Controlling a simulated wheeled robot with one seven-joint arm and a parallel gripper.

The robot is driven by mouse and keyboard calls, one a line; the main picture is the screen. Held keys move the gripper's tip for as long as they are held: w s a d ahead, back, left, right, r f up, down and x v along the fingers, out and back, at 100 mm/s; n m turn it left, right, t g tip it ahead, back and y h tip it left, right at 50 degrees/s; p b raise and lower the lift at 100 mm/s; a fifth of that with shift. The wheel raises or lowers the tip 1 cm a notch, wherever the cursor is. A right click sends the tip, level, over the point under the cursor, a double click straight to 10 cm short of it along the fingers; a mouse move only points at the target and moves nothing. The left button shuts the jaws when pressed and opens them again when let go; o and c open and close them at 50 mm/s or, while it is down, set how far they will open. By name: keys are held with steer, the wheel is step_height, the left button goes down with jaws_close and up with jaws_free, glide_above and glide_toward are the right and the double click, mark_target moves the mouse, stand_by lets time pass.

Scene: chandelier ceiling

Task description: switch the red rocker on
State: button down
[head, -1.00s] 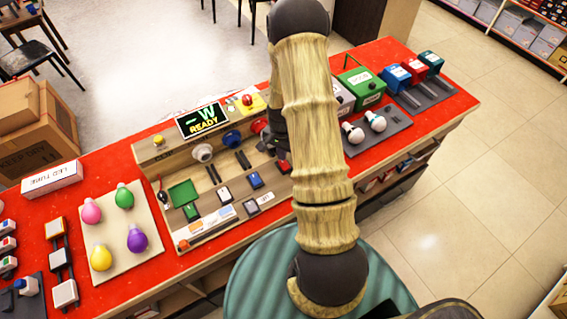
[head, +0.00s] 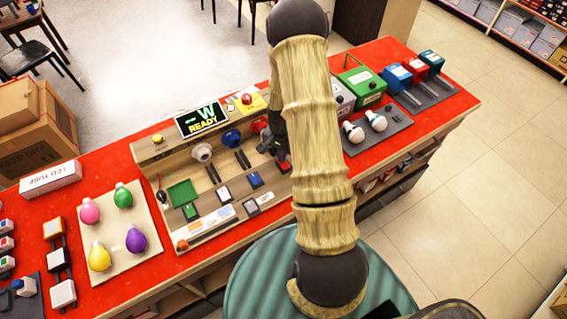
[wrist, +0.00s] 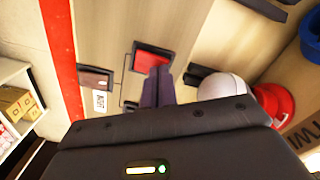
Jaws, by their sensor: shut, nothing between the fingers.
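The red rocker (wrist: 152,60) sits in a dark frame on the wooden panel (wrist: 105,25) in the wrist view. My gripper (wrist: 158,72) is shut and empty, its two dark fingers side by side. Their tips overlap the near edge of the rocker in that view; I cannot tell whether they touch it. In the head view the red rocker (head: 286,168) shows partly beside my gripper (head: 281,158), and my arm covers the panel to its right. The display (head: 202,118) shows W and READY.
Green, white and blue rockers (head: 256,180) lie left of the red one. Round lamp sockets (head: 232,138) stand behind. A bulb tray (head: 112,260) is on the left, and a green box (head: 362,84) is on the right of the red counter.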

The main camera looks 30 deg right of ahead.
steer(key=shift+f, duration=0.4)
steer(key=shift+r, duration=0.1)
steer(key=shift+r+p, duration=2.35)
steer(key=shift+r, duration=1.15)
steer(key=shift+a, duration=0.1)
steer(key=s+a+r+n+t, duration=0.1)
steer(key=s+a+r+n, duration=0.4)
steer(key=r, duration=0.5)
steer(key=s+a+r+n+t, duration=0.1)
steer(key=s+a+r+n, duration=0.5)
steer(key=r, duration=0.5)
steer(key=shift+s+a+n+t, duration=0.3)
steer(key=shift+s+a, duration=0.45)
steer(key=shift+a, duration=0.45)
